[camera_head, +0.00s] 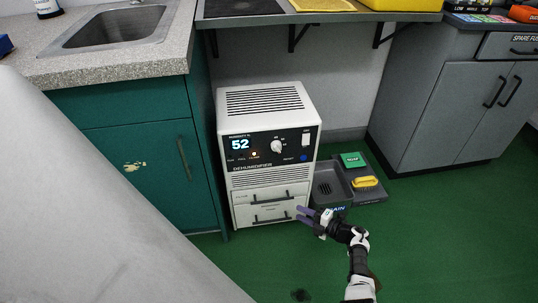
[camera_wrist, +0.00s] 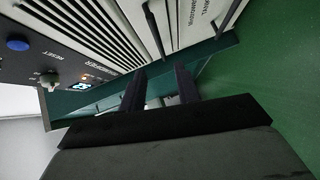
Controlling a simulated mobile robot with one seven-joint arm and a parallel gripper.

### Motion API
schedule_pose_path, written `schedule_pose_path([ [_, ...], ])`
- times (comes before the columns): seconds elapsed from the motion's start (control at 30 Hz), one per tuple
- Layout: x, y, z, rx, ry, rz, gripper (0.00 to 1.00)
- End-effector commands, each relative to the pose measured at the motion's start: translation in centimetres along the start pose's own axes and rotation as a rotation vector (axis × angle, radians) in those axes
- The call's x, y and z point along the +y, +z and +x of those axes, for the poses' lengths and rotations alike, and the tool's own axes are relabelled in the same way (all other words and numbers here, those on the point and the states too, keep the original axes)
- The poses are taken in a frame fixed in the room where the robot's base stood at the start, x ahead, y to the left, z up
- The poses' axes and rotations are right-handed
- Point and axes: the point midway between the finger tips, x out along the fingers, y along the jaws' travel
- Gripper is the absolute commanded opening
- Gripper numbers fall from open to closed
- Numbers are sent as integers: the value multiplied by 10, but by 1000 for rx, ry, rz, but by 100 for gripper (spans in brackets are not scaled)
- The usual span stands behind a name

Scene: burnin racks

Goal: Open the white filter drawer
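The white dehumidifier (camera_head: 265,107) stands on the floor against the wall. Its upper drawer (camera_head: 246,192), which I take for the filter drawer, sits below the front vents and looks shut. It has a black bar handle (camera_head: 273,199); a black handle also shows in the wrist view (camera_wrist: 153,28). A lower drawer (camera_head: 243,217) with a similar handle (camera_head: 270,219) also looks shut. My gripper (camera_head: 301,214) is open and empty by the front's lower right corner. In the wrist view its fingers (camera_wrist: 160,90) are apart, pointing toward the drawer fronts, with no handle between them.
A dark drain tray (camera_head: 330,184) and a yellow brush (camera_head: 365,182) lie right of the dehumidifier. A teal cabinet (camera_head: 150,165) stands close on its left. A grey cabinet (camera_head: 440,115) stands at right.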

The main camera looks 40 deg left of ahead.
Motion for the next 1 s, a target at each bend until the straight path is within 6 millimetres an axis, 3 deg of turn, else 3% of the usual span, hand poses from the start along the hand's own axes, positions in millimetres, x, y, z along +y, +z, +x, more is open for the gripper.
schedule_pose_path([
  [0.17, -1, 0, 25, 4, 1, -1, 32],
  [0.6, -2, 0, 114, 3, 1, -1, 32],
  [0.8, 0, 0, 132, 1, 2, 0, 32],
  [1.0, 1, 0, 136, -2, 2, 0, 32],
])
